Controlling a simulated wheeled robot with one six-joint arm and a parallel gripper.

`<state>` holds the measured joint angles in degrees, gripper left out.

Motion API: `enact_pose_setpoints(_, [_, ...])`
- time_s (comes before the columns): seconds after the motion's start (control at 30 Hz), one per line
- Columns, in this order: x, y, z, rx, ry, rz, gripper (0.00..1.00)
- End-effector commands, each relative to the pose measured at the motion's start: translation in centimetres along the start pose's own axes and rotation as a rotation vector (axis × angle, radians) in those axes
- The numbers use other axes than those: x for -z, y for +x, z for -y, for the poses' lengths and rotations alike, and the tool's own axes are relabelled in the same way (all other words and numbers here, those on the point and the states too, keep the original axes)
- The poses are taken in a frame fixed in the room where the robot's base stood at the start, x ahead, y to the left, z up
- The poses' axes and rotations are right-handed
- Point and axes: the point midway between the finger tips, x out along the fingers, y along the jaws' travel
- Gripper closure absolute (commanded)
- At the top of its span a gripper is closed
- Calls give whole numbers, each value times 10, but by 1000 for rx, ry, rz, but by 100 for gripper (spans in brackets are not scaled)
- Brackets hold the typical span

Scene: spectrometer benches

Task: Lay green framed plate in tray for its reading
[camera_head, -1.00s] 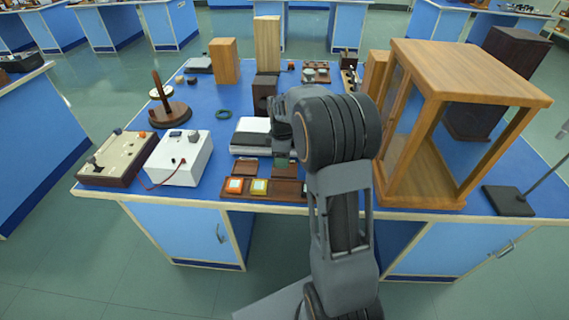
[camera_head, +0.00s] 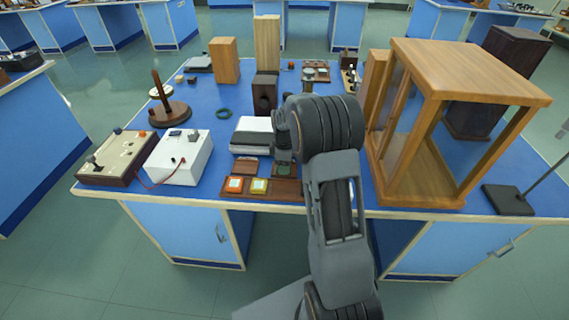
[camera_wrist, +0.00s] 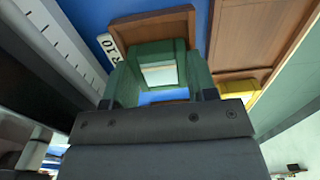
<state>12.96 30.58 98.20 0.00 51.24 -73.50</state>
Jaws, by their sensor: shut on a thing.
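The green framed plate (camera_wrist: 163,72), with a pale window, is in the jaws of my gripper (camera_wrist: 158,97) in the wrist view. In the head view my gripper (camera_head: 284,152) points down, low over the front of the bench, with a bit of green (camera_head: 285,170) showing below it. A brown wooden tray with a raised rim (camera_wrist: 152,19) lies just past the plate in the wrist view. A white label (camera_wrist: 109,47) stands at its corner. I cannot tell whether the plate touches the tray floor; my gripper hides its near part.
A brown rack along the front edge holds an orange framed plate (camera_head: 235,185) and a yellow framed plate (camera_head: 259,186). A small brown tray (camera_head: 245,166) lies behind it. A white-topped device (camera_head: 252,132) stands close left of my gripper, and a wooden glazed case (camera_head: 420,185) stands right.

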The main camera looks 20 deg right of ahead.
Motion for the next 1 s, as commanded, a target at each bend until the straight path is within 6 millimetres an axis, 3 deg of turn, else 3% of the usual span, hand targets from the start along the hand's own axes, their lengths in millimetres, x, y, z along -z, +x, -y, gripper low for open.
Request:
enact_pose_setpoints(0.5, [0, 17, 2, 7, 0, 2, 71])
enact_pose_setpoints(0.53, [-1, 17, 2, 8, 0, 2, 45])
enact_pose_setpoints(0.6, [0, 18, 2, 7, 0, 2, 38])
enact_pose_setpoints(0.77, [0, 18, 2, 9, 0, 2, 23])
enact_pose_setpoints(1.0, [0, 18, 3, 12, -1, 2, 22])
